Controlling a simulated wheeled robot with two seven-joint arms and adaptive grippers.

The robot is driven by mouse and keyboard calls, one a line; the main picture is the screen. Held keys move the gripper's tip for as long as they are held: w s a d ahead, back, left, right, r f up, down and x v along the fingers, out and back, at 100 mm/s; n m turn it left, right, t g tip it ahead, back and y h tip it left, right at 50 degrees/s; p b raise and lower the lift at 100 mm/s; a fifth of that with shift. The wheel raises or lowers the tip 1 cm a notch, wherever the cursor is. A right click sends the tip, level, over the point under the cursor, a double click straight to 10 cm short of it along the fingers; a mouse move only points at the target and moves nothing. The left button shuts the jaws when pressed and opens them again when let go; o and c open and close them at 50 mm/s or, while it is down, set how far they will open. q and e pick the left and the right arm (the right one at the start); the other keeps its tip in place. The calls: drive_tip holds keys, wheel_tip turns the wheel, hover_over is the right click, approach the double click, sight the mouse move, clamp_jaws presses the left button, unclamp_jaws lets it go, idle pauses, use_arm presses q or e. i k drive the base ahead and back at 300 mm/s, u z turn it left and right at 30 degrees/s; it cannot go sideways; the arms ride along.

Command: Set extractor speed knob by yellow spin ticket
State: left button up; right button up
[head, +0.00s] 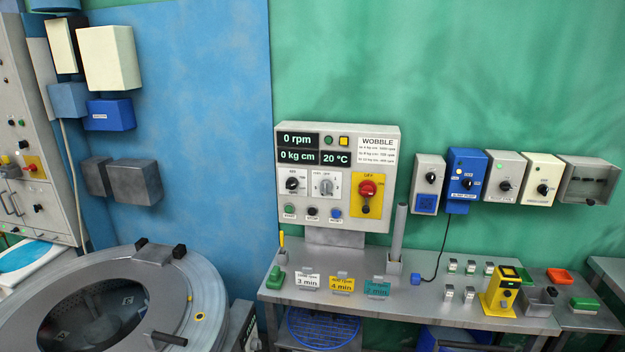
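The yellow spin ticket (342,285) stands on the grey bench between a white and a teal ticket. Its lower line reads 4 min; its upper line looks like 800 rpm but is small. A control panel (390,152) above the bench shows 0 rpm, 0 kg cm and 20 °C. A black knob (292,184) on a white scale plate at the panel's left appears to be the speed knob; its exact setting is too small to read. A second, grey knob (326,187) sits to its right. Neither of my grippers is in view.
A red button (367,188) on a yellow plate is right of the knobs. A grey post (397,233) rises beside the panel. A round drum machine (205,290) fills the lower left. Several switch boxes hang at right; a yellow device (500,291) stands on the bench.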

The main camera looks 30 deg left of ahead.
sight(292, 182)
drive_tip(key=u, duration=0.3)
drive_tip(key=i, duration=0.85)
drive_tip(key=u, duration=1.3)
drive_tip(key=i, duration=0.55)
drive_tip(key=u, duration=0.6)
